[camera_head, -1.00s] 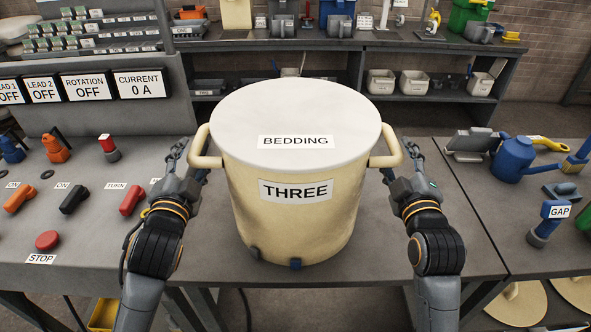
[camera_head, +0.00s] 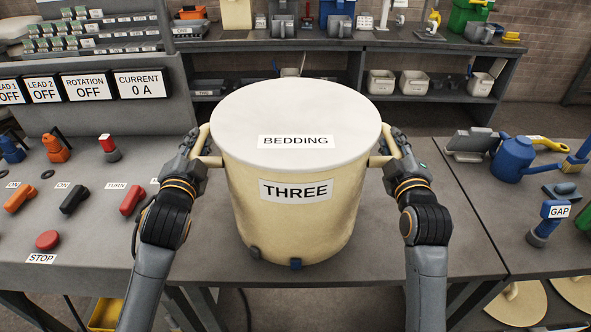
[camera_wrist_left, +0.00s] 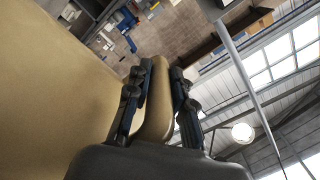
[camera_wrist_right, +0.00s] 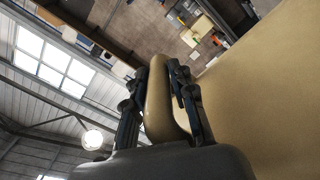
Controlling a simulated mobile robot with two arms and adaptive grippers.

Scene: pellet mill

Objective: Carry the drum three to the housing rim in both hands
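Drum three (camera_head: 296,215) is a large cream tub with a pale lid, labelled BEDDING and THREE. It stands upright on the grey bench in the head view, with a loop handle on each side. My left gripper (camera_head: 197,147) is at the left handle; in the left wrist view its fingers (camera_wrist_left: 162,85) lie close on both sides of that handle and appear shut on it. My right gripper (camera_head: 391,147) is at the right handle; in the right wrist view its fingers (camera_wrist_right: 162,85) likewise appear shut on that handle. The housing rim is not identifiable in these views.
A control panel with switches and a red STOP button (camera_head: 47,240) is on the left. A blue watering can (camera_head: 513,158) and a GAP-labelled tool (camera_head: 548,222) are on the right bench. Shelving with bins (camera_head: 381,82) stands behind. Bench in front of the drum is clear.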

